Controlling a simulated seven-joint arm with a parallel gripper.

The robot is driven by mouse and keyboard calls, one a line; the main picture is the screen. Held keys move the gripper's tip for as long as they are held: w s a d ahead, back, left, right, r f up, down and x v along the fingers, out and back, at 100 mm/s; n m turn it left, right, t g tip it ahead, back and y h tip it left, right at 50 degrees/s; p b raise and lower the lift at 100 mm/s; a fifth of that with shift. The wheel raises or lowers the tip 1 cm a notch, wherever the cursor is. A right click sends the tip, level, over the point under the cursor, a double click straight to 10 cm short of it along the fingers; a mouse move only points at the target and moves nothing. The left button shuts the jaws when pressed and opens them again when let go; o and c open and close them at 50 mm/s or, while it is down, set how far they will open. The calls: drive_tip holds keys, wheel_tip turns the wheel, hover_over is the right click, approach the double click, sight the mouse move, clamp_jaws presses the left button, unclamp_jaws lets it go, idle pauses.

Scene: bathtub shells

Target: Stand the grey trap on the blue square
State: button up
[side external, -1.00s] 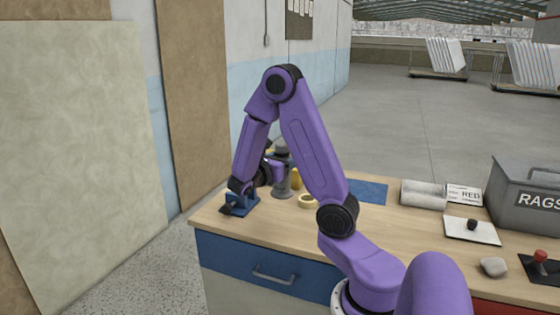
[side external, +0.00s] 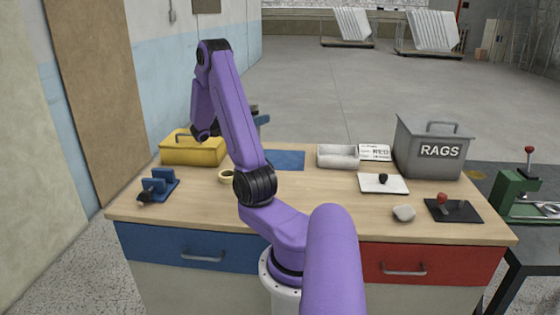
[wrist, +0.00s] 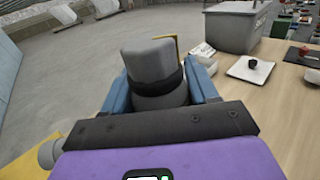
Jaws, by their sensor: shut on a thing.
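The grey trap (wrist: 152,70), a grey rounded body with a dark band, is between the blue fingers of my gripper (wrist: 160,90) in the wrist view. My gripper is shut on it and holds it up above the bench. In the side view my arm hides most of the gripper; a bit of blue finger (side external: 263,119) shows past the arm, with a small grey part of the trap (side external: 253,108) by it. The blue square (side external: 284,160) lies flat at the back of the bench, below and to the right of the gripper, with nothing on it.
A yellow toolbox (side external: 192,150), a blue stand (side external: 160,183) and a pale yellow ring (side external: 226,177) are at left. The front middle is clear.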

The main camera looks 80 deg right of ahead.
drive_tip(key=s+d+m+g+y, duration=0.3)
drive_tip(key=s+d, duration=0.2)
drive_tip(key=s, duration=0.5)
drive_tip(key=w+d+f, duration=0.1)
drive_tip(key=d+f, duration=1.1)
drive_tip(key=d, duration=0.1)
drive_tip(key=shift+d+f, duration=0.15)
drive_tip(key=shift+f, duration=0.15)
drive_tip(key=shift+f, duration=0.15)
drive_tip(key=o, duration=1.5)
